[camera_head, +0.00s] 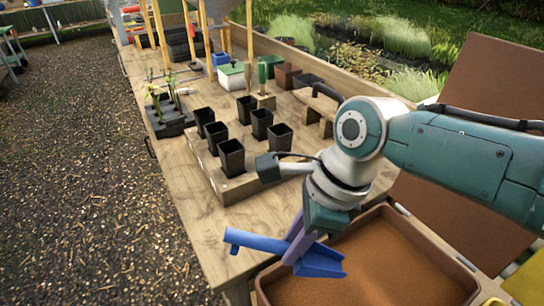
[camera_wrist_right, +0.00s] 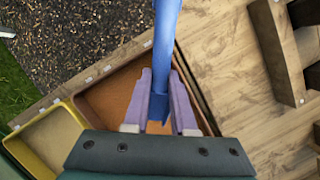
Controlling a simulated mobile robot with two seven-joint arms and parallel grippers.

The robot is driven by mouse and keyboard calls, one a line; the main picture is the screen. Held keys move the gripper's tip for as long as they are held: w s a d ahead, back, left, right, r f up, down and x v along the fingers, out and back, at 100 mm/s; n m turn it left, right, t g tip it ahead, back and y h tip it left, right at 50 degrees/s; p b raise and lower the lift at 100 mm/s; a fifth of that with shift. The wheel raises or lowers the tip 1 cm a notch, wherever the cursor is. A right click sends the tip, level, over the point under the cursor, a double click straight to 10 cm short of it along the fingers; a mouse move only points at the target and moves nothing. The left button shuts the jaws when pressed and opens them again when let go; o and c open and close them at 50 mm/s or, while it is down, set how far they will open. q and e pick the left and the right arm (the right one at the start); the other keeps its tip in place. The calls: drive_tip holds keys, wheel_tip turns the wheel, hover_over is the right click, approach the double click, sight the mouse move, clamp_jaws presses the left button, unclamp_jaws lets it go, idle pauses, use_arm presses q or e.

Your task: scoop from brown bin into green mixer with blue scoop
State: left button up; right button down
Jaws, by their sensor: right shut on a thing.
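My right gripper (camera_head: 300,240) is shut on the blue scoop (camera_head: 322,263), with its purple fingers around the scoop near where handle and pan meet. The handle points left over the table edge and the pan lies over the near left part of the brown bin (camera_head: 432,243). The bin holds brown loose material. The pan looks empty in the head view. In the right wrist view the scoop (camera_wrist_right: 165,45) runs up between the fingers (camera_wrist_right: 160,105), above the bin (camera_wrist_right: 103,98). I cannot make out a green mixer for certain. My left gripper is not in view.
Several black pots (camera_head: 232,157) stand on a wooden board on the table (camera_head: 190,205). A dark tray with seedlings (camera_head: 170,115), a green-lidded white box (camera_head: 231,76) and a wooden stand (camera_head: 318,110) are farther back. A yellow bin (camera_wrist_right: 45,140) adjoins the brown one. The table's front left is clear.

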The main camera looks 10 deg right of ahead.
drive_tip(key=shift+d+f+y+b, duration=0.35)
drive_tip(key=shift+f+b, duration=0.2)
drive_tip(key=shift+f, duration=0.2)
drive_tip(key=f+b, duration=0.1)
drive_tip(key=d+y+b, duration=0.1)
drive_tip(key=shift+s+d+f+t+b, duration=0.15)
drive_tip(key=shift+f+t+b, duration=0.15)
drive_tip(key=shift+f+b, duration=0.1)
drive_tip(key=d+f+b, duration=0.1)
drive_tip(key=b, duration=0.1)
drive_tip(key=f+y+b, duration=0.1)
drive_tip(key=b, duration=0.2)
drive_tip(key=d+f+y+b, duration=0.1)
drive_tip(key=b, duration=0.1)
drive_tip(key=shift+s+d+f+y+b, duration=0.25)
drive_tip(key=shift+s+d+f+b, duration=0.05)
drive_tip(key=shift+f, duration=0.1)
drive_tip(key=d+f+b, duration=0.4)
drive_tip(key=b, duration=0.1)
wheel_tip(320, 180, up, 11)
drive_tip(key=g+h+p, duration=0.1)
drive_tip(key=h+p, duration=0.7)
drive_tip(key=p, duration=1)
hover_over(326, 265)
drive_tip(key=d, duration=0.4)
drive_tip(key=shift+s+a+f, duration=0.15)
drive_tip(key=shift+s+a, duration=0.1)
drive_tip(key=shift+s, duration=0.15)
